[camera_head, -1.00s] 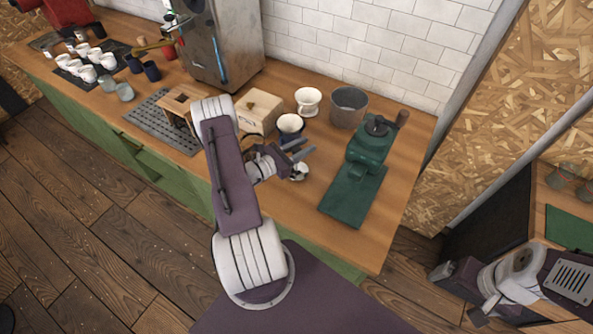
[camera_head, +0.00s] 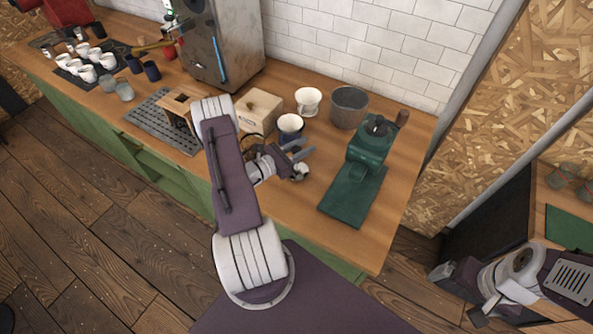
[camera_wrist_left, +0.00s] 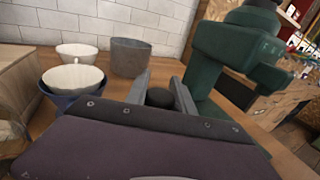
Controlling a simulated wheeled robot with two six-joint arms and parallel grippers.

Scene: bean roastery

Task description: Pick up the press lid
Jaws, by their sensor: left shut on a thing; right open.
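The press lid (camera_head: 302,172) is a small pale and dark piece low over or on the wooden counter, partly covered by my left gripper (camera_head: 300,151). In the left wrist view its round dark knob (camera_wrist_left: 160,97) sits between the two grey fingers, and the rest of it is hidden. My left gripper is shut on the lid's knob. I cannot tell whether the lid touches the counter. My right gripper (camera_head: 460,294) is open and empty at the lower right, away from the counter.
A green hand-operated machine (camera_head: 371,150) on a flat base stands right of the left gripper. A blue-and-white cup (camera_head: 290,126), a white cup (camera_head: 308,100), a grey bucket (camera_head: 349,106) and a wooden box (camera_head: 261,106) stand behind. The front counter is clear.

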